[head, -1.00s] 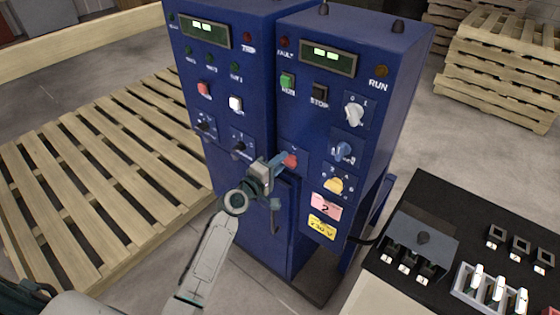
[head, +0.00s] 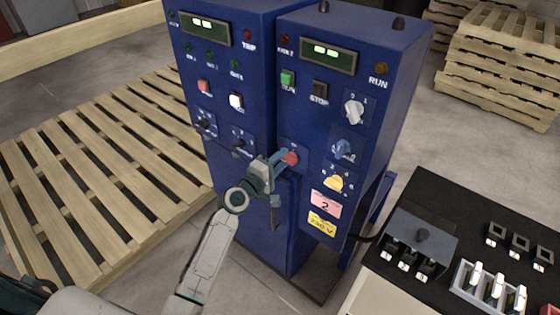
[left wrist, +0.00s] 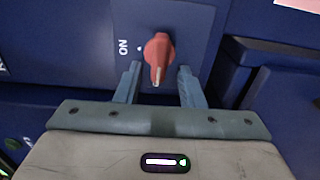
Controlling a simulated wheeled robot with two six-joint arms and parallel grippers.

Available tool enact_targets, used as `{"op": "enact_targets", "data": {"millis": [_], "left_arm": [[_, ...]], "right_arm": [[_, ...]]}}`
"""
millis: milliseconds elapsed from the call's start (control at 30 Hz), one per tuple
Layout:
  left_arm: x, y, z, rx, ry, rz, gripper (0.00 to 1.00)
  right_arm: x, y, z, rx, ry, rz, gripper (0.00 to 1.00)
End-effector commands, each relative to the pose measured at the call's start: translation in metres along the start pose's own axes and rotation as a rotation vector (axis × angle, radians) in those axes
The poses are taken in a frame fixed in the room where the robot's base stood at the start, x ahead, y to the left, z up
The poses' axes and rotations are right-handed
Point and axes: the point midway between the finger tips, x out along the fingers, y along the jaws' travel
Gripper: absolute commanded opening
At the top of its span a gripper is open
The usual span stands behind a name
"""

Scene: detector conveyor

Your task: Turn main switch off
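The main switch is a red rotary knob (head: 290,158) low on the front of the right blue cabinet. In the left wrist view the knob (left wrist: 158,55) has a white mark at its lower end, and an "ON" label with a white dot lies to its left. My left gripper (head: 281,158) is at the knob. In the left wrist view the two fingers of this gripper (left wrist: 159,80) are apart, one on each side of the knob's lower end, with gaps showing. Whether the fingertips reach the panel is hard to tell. My right gripper is not in view.
A black table (head: 462,217) with small parts stands at right. Wooden pallets (head: 95,170) lie at left.

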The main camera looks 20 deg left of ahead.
Motion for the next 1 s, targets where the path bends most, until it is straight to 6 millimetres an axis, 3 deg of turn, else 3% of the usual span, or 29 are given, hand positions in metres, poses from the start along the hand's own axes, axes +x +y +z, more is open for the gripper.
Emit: {"op": "enact_targets", "data": {"millis": [233,500,700,1000], "left_arm": [[-0.015,-0.002,-0.001,0.004,0.001,0.000,0.35],[-0.070,-0.003,0.000,0.005,0.000,-0.002,0.35],[-0.099,-0.002,0.000,0.002,0.000,-0.002,0.35],[-0.109,0.000,0.001,0.000,0.000,0.000,0.35]], "right_arm": [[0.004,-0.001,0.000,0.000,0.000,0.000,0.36],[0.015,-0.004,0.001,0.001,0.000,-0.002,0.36],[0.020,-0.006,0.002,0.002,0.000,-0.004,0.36],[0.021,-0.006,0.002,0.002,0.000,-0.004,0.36]]}}
